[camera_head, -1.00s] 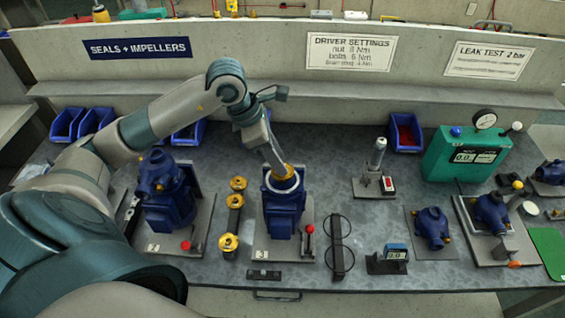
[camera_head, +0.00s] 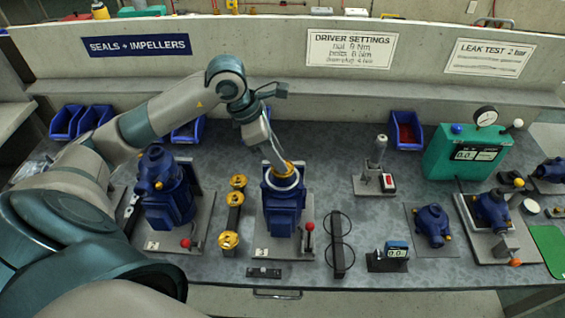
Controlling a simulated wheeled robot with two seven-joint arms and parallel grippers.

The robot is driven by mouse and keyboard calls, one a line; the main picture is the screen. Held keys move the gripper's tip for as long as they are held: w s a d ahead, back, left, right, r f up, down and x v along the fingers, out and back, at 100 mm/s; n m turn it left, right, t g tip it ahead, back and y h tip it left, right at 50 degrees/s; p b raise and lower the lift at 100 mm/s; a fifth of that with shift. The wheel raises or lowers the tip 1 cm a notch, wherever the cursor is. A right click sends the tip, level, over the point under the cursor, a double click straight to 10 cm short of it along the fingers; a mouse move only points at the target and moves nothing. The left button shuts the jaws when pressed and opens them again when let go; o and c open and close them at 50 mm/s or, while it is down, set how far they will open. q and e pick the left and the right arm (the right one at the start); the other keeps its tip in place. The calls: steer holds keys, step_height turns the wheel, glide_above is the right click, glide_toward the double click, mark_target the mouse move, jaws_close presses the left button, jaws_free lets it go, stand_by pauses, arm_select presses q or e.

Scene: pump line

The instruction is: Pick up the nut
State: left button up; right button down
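My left arm reaches in from the left. Its gripper (camera_head: 280,166) points down at the top of the middle blue pump body (camera_head: 284,207), which stands upright on a grey fixture plate. A brass-coloured part shows right at the fingertips, inside the pump's pale top ring (camera_head: 282,178). I cannot tell whether the fingers are open or shut on it. No separate nut can be made out; it may be hidden at the fingertips or too small to see. My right gripper is not in view.
Brass impellers (camera_head: 229,240) stand on a dark rack left of the middle pump. Another blue pump (camera_head: 166,190) stands further left. A red-knobbed lever (camera_head: 309,228) is close on the right. A driver (camera_head: 378,155), a green leak tester (camera_head: 465,155) and blue bins (camera_head: 405,132) stand around.

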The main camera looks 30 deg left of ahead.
arm_select(q)
steer(key=shift+f, duration=0.15)
stand_by(0.6)
jaws_close()
